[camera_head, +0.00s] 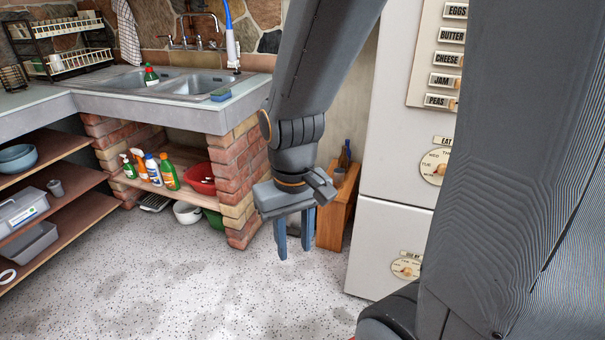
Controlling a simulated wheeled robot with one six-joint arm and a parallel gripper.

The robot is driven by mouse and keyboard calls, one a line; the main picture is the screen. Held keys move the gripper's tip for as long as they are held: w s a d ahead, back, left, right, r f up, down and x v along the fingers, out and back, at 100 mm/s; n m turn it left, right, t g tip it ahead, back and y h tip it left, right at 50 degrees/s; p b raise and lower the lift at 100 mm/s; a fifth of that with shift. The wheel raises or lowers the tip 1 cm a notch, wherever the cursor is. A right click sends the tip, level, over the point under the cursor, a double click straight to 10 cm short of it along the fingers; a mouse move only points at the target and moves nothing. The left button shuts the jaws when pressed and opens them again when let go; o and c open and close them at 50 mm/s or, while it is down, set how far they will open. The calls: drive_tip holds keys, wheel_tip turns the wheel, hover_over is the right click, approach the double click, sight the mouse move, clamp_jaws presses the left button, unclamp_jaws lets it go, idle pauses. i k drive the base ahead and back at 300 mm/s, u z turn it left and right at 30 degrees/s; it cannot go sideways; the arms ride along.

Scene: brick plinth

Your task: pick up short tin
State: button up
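A small short grey cylinder, which looks like the short tin (338,176), stands on top of a narrow wooden cabinet (334,225) beside the fridge. It is small in the picture, so its details cannot be told. My gripper (295,244) points down in front of the cabinet, to the left of and lower in the picture than the tin. Its two blue fingers are apart with nothing seen between them. My gripper and wrist hide part of the cabinet.
A dark bottle (345,157) stands close behind the tin. The white fridge (392,235) is right of the cabinet, and the brick plinth (238,185) under the sink is left. The speckled floor (215,290) in front is clear.

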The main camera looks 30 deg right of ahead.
sight(339, 175)
drive_tip(key=u, duration=0.2)
drive_tip(key=i, duration=1.3)
drive_tip(key=z, duration=1.1)
drive_tip(key=i, duration=0.6)
drive_tip(key=z, duration=0.65)
